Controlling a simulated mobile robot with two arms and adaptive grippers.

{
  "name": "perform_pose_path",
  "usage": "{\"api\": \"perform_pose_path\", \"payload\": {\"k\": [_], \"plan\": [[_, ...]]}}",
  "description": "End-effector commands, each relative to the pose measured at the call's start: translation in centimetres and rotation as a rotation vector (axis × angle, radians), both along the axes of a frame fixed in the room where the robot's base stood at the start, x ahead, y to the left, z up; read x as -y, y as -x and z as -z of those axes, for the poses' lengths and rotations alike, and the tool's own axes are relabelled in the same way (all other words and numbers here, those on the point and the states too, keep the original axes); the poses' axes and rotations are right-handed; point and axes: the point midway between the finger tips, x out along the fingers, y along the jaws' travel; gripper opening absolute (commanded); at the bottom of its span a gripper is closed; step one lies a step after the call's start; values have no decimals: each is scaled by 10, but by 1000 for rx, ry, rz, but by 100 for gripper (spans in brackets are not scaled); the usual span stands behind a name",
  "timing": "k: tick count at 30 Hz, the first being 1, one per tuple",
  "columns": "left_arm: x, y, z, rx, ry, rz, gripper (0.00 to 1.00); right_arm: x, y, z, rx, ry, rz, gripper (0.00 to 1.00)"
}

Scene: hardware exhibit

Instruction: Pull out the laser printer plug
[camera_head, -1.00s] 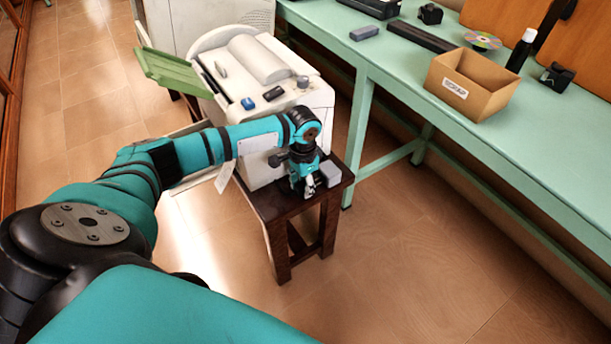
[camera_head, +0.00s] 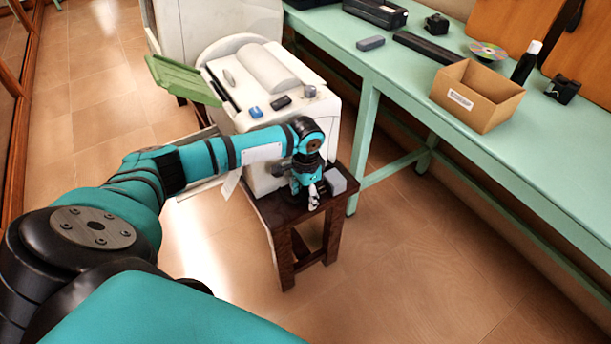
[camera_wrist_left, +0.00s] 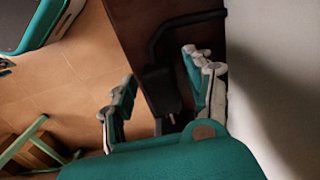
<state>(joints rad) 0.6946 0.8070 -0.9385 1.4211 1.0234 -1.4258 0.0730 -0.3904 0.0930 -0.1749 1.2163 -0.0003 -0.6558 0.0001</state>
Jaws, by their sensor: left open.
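The white laser printer (camera_head: 290,122) stands on a dark brown stool (camera_head: 284,240) in the head view. Its pale side wall (camera_wrist_left: 275,70) fills the right of the left wrist view. My left gripper (camera_head: 313,197) points down close to the stool top beside the printer. In the left wrist view my left gripper (camera_wrist_left: 165,90) has its fingers apart. A black plug-like piece (camera_wrist_left: 160,88) with a bent black cable (camera_wrist_left: 185,20) lies between the fingers, over the brown stool. I cannot tell whether a finger touches it. My right gripper is out of view.
A grey block (camera_head: 336,181) sits on the stool right of my gripper. A green table (camera_head: 400,75) runs along the right, bearing a cardboard box (camera_head: 475,100) and black devices. A green flap (camera_head: 183,80) sticks out from the printer's left. The floor in front is clear.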

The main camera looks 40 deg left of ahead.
Motion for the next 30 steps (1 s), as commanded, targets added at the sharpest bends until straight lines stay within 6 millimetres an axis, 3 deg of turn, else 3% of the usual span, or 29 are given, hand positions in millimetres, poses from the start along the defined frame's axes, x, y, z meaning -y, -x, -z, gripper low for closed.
{"api": "perform_pose_path", "payload": {"k": [5,15,21,30], "plan": [[0,-1,-13,3,0,1,54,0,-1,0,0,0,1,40],[0,-1,-82,4,1,0,54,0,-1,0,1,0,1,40],[-1,0,-111,1,-1,-2,54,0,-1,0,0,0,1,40],[-1,0,-120,-1,0,-1,54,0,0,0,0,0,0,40]]}}
